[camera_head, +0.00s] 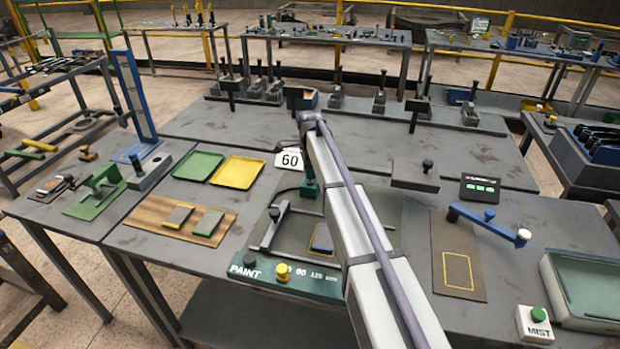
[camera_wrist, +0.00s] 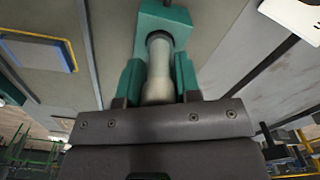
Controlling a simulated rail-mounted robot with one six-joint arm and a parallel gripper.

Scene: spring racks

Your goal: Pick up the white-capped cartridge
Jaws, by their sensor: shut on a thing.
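In the wrist view my gripper (camera_wrist: 158,75) has its two teal fingers on either side of a pale, off-white cylindrical piece (camera_wrist: 158,88) and is shut on it. This pale piece looks like the white-capped cartridge; most of its body is hidden. A teal block (camera_wrist: 178,20) sits at its far end; whether it is part of the cartridge or a holder I cannot tell. In the head view my arm reaches over the middle of the bench and hides most of the gripper and cartridge.
A PAINT station (camera_head: 300,280) with a yellow knob lies below my arm. A white "60" sign (camera_head: 289,160) stands close by. Green (camera_head: 198,166) and yellow (camera_head: 238,172) trays are to the left. A blue lever (camera_head: 488,220) and a MIST box (camera_head: 534,325) are to the right.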

